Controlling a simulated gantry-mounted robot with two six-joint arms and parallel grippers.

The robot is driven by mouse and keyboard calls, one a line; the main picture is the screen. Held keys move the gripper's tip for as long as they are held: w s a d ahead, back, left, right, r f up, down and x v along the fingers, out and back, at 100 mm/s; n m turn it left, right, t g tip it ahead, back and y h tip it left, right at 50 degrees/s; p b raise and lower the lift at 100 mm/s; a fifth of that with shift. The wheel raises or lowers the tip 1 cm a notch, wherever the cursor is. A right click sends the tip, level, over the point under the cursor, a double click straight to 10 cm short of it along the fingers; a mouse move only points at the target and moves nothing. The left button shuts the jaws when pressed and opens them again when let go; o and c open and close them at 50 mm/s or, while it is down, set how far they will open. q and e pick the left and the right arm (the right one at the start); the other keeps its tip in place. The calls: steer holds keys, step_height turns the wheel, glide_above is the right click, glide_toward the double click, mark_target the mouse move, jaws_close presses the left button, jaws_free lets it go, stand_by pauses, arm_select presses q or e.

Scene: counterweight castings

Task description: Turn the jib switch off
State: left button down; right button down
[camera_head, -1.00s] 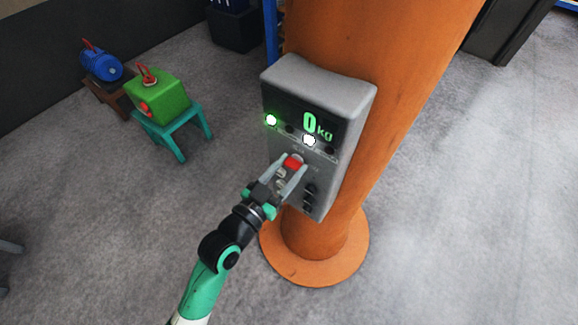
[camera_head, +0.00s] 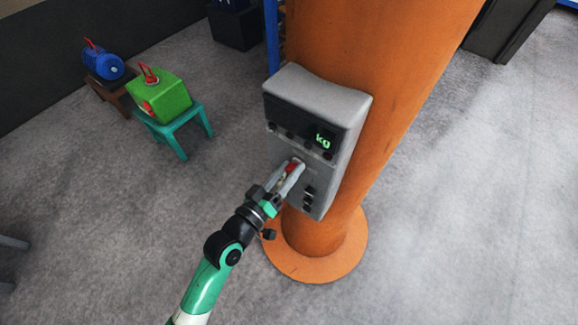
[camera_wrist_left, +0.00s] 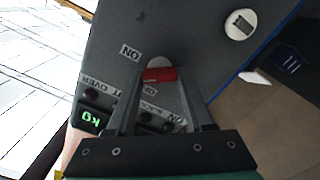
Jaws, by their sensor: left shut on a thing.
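The jib switch (camera_head: 291,168) is a red knob on the front of the grey control box (camera_head: 325,95), which is mounted on an orange column. My left gripper (camera_head: 287,176) is shut on the red switch. In the left wrist view the red switch (camera_wrist_left: 160,74) sits between the two finger ends of my left gripper (camera_wrist_left: 163,84), with an ON label beside it. The box display (camera_head: 323,141) shows green "kg" with no digit visible. The small lamps below the display look dark. The fingers hide part of the switch. My right gripper is in neither view.
The orange column (camera_head: 370,60) stands behind the box on a round base (camera_head: 315,262). A green casting (camera_head: 160,95) rests on a teal stool (camera_head: 180,128); a blue casting (camera_head: 103,64) is farther left. The floor at right is clear.

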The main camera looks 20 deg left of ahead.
arm_select(q)
steer(key=n+p, duration=0.2)
steer(key=n, duration=0.3)
steer(key=shift+a+r+n, duration=0.1)
steer(key=shift+n, duration=0.2)
steer(key=n+p, duration=0.1)
steer(key=n, duration=0.4)
steer(key=shift+f+p, duration=0.2)
steer(key=shift+p, duration=0.2)
steer(key=shift+n, duration=0.3)
steer(key=shift+c, duration=1.4)
jaws_free()
